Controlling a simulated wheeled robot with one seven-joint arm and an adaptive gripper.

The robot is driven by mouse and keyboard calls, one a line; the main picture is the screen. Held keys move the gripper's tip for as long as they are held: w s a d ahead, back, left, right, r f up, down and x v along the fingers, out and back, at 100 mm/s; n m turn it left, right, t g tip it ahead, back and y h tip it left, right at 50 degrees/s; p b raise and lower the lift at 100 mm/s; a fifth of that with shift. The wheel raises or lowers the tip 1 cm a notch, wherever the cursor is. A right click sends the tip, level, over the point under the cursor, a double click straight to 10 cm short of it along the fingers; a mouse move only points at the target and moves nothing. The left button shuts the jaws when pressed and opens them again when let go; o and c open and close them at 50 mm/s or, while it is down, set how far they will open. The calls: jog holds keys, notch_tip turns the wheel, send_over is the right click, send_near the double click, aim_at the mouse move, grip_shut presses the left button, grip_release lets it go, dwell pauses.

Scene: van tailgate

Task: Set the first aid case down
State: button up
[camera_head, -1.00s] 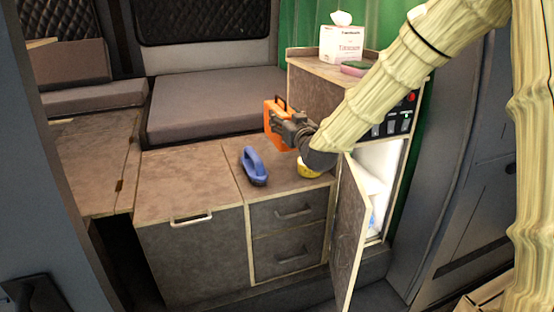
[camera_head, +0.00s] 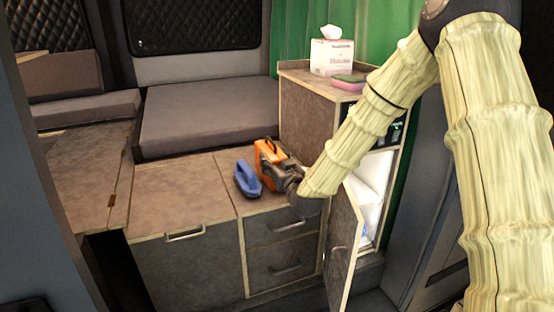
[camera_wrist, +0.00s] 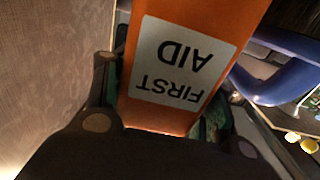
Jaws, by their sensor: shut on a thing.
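The orange first aid case (camera_head: 267,152) is at the right rear of the brown counter (camera_head: 180,190), in front of the taller cabinet. My gripper (camera_head: 277,172) is shut on it. In the wrist view the case (camera_wrist: 185,115) fills the middle between my fingers (camera_wrist: 165,110), with its white FIRST AID label upside down. In the head view the case looks upright and low over the counter or on it; I cannot tell whether its base touches. Its lower part is partly hidden by my gripper and a blue object.
A blue handled object (camera_head: 246,180) stands close to the case's left; it also shows in the wrist view (camera_wrist: 280,70). The taller cabinet (camera_head: 306,112) carries a tissue box (camera_head: 331,57) and a pink-green item (camera_head: 348,84). A cabinet door (camera_head: 342,245) stands open. The counter's left half is clear.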

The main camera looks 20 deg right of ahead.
jog(key=shift+f, duration=0.15)
jog(key=shift+f, duration=0.25)
jog(key=o, duration=1.4)
jog(key=shift+c, duration=0.2)
jog(key=shift+r, duration=0.1)
